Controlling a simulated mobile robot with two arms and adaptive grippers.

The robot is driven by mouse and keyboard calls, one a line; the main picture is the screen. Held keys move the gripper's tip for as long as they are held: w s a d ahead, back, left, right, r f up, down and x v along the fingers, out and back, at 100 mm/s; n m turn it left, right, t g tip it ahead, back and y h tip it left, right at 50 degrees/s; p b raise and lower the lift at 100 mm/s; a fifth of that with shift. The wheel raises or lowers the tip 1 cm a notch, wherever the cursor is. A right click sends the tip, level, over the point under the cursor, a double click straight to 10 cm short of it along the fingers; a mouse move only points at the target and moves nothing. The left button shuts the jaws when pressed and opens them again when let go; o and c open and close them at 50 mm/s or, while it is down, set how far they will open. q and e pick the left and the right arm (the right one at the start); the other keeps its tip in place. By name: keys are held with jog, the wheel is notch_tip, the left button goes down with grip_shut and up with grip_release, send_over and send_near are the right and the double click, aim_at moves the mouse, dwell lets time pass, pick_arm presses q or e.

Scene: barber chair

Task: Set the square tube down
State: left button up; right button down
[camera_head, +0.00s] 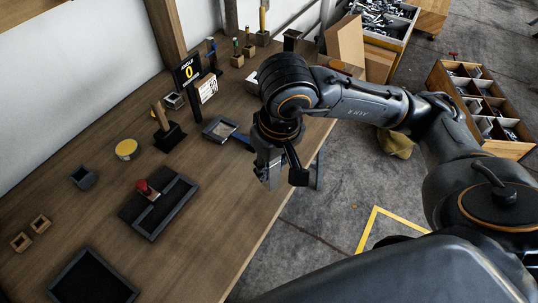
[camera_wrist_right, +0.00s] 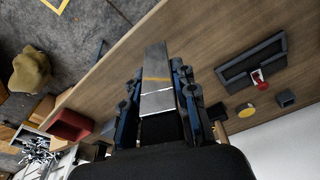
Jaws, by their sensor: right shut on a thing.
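The square tube (camera_wrist_right: 157,75) is a grey bar with a thin yellow line and a white line across it. In the right wrist view it sticks out lengthwise from between the fingers of my right gripper (camera_wrist_right: 160,98), which is shut on it. In the head view my right gripper (camera_head: 275,172) points down near the front edge of the wooden workbench (camera_head: 215,228); the tube is hard to tell from the fingers there. I cannot see whether the tube touches the bench. My left gripper is not in view.
A black tray (camera_head: 163,212) with a red-handled stamp, an empty black tray (camera_head: 92,278), a yellow disc (camera_head: 126,149) and an angle sign (camera_head: 187,72) stand on the bench. A compartmented crate (camera_head: 482,105) stands at right. Bench surface between tray and front edge is clear.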

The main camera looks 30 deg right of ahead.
jog(key=w+d+f+p, duration=0.1)
jog(key=w+f, duration=0.2)
jog(key=w+d+f+p, duration=0.1)
jog(key=w+d+f, duration=0.1)
jog(key=w+f, duration=0.2)
jog(key=w+d+f+p, duration=0.2)
jog(key=w+f, duration=0.1)
jog(key=f, duration=0.1)
jog(key=shift+w, duration=0.15)
jog(key=shift+f, duration=0.35)
jog(key=shift+f, duration=0.1)
